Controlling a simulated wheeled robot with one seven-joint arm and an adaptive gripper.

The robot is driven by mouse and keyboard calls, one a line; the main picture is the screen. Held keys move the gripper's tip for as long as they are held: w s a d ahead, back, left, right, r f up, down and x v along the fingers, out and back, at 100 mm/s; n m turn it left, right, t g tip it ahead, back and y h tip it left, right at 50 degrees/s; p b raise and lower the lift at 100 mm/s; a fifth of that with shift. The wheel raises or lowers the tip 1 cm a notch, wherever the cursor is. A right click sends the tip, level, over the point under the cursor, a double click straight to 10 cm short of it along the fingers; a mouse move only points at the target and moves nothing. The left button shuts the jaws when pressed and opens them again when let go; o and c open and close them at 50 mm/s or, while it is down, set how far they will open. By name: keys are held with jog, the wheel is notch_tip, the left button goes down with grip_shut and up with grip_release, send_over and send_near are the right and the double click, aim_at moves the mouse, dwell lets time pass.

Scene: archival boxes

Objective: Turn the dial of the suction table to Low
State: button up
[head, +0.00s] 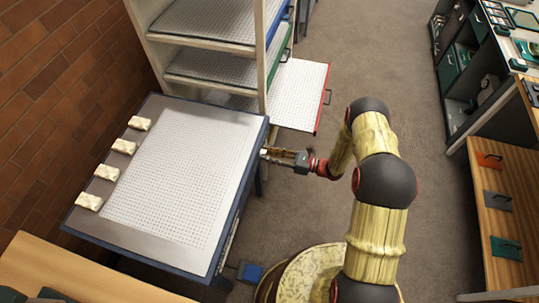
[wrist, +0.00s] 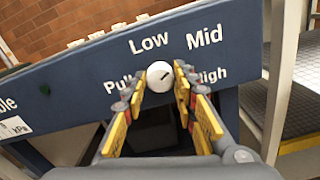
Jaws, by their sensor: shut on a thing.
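The suction table (head: 240,178) has a dark blue frame and a perforated light grey top. Its front panel (wrist: 75,75) fills much of the wrist view and bears the words Low, Mid, High and a partly covered "Pull". The dial (wrist: 160,76) is a small white round knob below Low and Mid, with a short dark slanting mark on it. I cannot tell for sure which word the mark points to. My gripper (wrist: 161,77) is shut on the dial, one finger at each side. In the head view my gripper (head: 266,153) reaches the table's right edge, where the dial is hidden.
Several cream blocks (head: 88,202) lie along the table's left side. A shelf rack (head: 258,60) with a pulled-out red-edged tray (head: 300,92) stands just behind. A wooden bench (head: 510,200) is at the right.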

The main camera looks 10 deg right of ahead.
jog(key=shift+c, duration=1.4)
jog(key=shift+n, duration=0.3)
jog(key=shift+n+b, duration=2.5)
jog(key=shift+n, duration=3)
jog(key=o, duration=1.2)
jog(key=shift+c, duration=0.2)
